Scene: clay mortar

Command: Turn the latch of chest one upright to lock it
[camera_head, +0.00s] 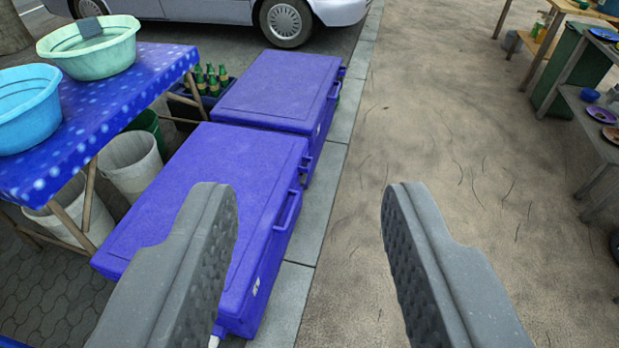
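Two blue chests with closed lids stand in a line along the kerb. The nearer chest (215,180) is left of the picture's middle, and the farther chest (282,92) stands just behind it. I cannot tell which is chest one. Handles show on their right sides, such as the nearer chest's handle (288,209). I cannot make out a latch or its angle. My gripper (308,200) is open and empty, its fingers wide apart. It is above and in front of the chests, and its left finger covers part of the nearer one.
A table with a blue cloth (125,105) at left carries a green basin (90,48) and a blue basin (25,108). Buckets (130,165) stand below it. A crate of bottles (208,85) and a parked car (225,12) are behind. Shelves (590,110) stand right. The brown ground between is clear.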

